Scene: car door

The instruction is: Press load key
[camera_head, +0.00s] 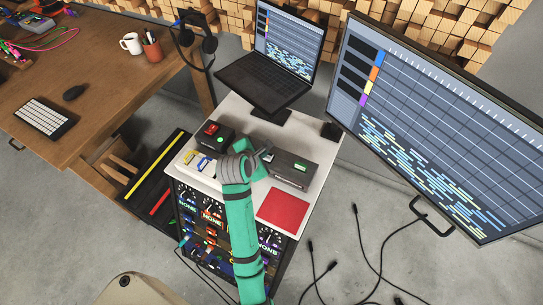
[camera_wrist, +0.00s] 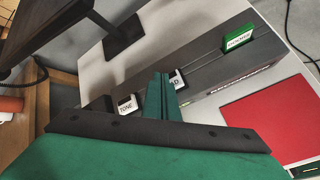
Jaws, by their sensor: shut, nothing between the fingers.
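A long dark grey device (camera_wrist: 206,72) lies on the white top and carries a row of keys. A white key (camera_wrist: 177,79) in the wrist view shows only the letter D; my fingers hide the rest of its label, so it may be the load key. A white key marked TONE (camera_wrist: 127,104) sits to its left, and a green key with a white label (camera_wrist: 239,40) sits to its right. My gripper (camera_wrist: 162,78) is shut and empty, its fingertips beside the D key. I cannot tell whether they touch it. The device (camera_head: 293,170) also shows in the head view, partly behind my arm.
A red square (camera_head: 283,209) lies in front of the device. A black box with a red switch (camera_head: 211,131) stands at the left of the top. A laptop (camera_head: 268,75) stands behind, and a large monitor (camera_head: 430,130) fills the right.

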